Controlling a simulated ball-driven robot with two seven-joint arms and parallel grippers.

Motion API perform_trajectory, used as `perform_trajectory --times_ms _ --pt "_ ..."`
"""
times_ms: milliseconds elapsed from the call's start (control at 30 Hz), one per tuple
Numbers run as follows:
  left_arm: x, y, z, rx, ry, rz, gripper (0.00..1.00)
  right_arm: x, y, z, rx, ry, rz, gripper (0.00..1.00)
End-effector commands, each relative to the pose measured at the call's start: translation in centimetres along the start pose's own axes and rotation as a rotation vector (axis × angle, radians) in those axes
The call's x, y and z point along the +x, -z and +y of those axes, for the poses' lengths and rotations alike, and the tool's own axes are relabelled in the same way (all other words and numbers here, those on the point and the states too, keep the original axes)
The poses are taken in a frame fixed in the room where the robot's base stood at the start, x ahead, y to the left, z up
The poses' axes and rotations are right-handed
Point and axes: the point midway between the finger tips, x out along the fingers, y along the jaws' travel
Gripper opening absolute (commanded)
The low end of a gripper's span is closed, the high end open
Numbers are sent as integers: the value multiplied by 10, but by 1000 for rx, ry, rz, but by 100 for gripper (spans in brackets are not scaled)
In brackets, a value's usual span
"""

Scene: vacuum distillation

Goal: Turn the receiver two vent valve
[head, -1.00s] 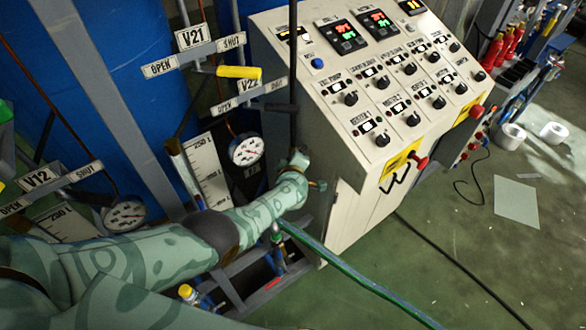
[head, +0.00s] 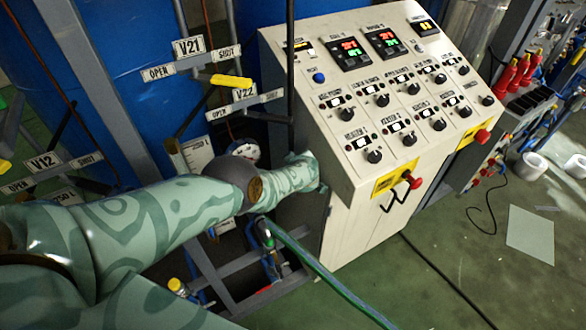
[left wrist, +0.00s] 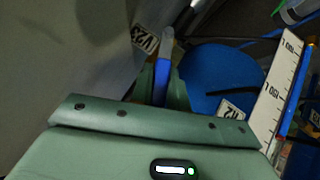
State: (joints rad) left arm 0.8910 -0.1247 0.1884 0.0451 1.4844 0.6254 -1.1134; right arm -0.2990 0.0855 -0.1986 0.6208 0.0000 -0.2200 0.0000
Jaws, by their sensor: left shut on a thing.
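In the left wrist view, a lever with a blue grip (left wrist: 162,75) and a pale tip stands beside a white tag marked V23 (left wrist: 145,39). My left gripper (left wrist: 163,98) is shut around the lower part of this blue grip. In the head view, my left arm reaches past the left side of the console, and its gripper and the V23 lever are hidden there. My right gripper is in neither view.
The console (head: 300,108) stands close to my left wrist. Tags V21 (head: 188,47), V22 (head: 243,94) and V12 (head: 43,162) sit on grey bars before blue tanks. A yellow lever (head: 231,81) and a gauge (head: 245,150) are near the arm. A green hose (head: 320,270) crosses the floor.

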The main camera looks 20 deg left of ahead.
Motion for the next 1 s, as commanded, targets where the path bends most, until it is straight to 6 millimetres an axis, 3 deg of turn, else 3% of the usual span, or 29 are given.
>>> perform_trajectory --times_ms 133,333,900,933,1000 --pt "4 4 5 50 57 9 0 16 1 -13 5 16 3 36" --pt "3 4 9 107 109 8 0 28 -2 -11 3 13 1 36" --pt "1 4 12 134 132 3 0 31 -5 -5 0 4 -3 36" --pt "1 4 12 134 132 3 19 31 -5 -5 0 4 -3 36" --pt "1 4 12 134 132 2 38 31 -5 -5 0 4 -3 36"
